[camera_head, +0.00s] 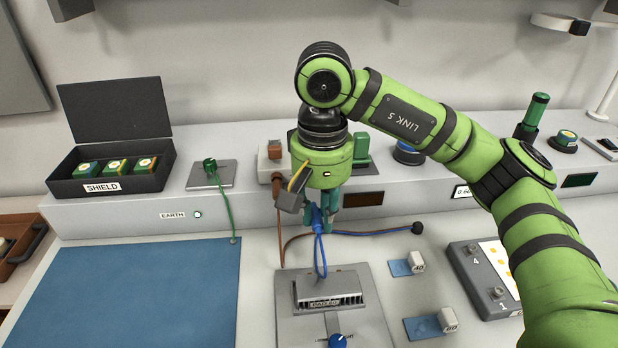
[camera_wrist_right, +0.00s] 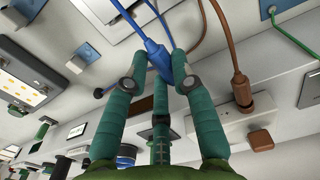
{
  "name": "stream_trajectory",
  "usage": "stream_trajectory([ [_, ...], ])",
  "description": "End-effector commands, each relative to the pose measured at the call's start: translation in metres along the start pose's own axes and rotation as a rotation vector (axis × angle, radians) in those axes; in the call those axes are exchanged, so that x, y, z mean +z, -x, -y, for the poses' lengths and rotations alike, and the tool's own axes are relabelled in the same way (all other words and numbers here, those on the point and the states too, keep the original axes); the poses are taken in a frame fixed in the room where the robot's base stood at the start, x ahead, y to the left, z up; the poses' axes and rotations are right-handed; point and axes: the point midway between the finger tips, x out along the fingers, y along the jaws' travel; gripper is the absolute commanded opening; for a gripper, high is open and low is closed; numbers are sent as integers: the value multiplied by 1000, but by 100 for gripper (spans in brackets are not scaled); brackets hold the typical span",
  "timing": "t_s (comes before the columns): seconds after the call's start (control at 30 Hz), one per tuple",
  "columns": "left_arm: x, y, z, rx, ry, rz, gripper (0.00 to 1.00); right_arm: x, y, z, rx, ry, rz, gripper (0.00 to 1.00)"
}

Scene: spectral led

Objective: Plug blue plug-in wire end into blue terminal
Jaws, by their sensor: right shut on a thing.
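My right gripper (camera_head: 322,212) is shut on the blue plug-in wire end (camera_head: 318,220), above the front edge of the grey console. My left gripper is not in view.
A brown wire and plug (camera_wrist_right: 240,88) stand close beside the gripper at a white block (camera_wrist_right: 222,128). A green terminal (camera_head: 210,166) with a green wire is further left. The grey slotted unit (camera_head: 365,318) lies below. A blue mat (camera_head: 130,290) covers the left front.

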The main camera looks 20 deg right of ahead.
Motion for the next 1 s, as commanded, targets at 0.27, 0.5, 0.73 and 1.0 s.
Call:
stream_trajectory([
  [0.27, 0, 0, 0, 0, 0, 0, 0, -17, 0, 0, -1, -3, 0, 0],
  [0.5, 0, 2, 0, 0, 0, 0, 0, -31, 1, 0, 0, -2, 0, 0],
  [0.73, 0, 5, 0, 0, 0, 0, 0, -45, 1, 0, 0, -3, 0, 0],
  [1.0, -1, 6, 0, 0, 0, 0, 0, -54, 0, 0, 0, -1, -1, 0],
])
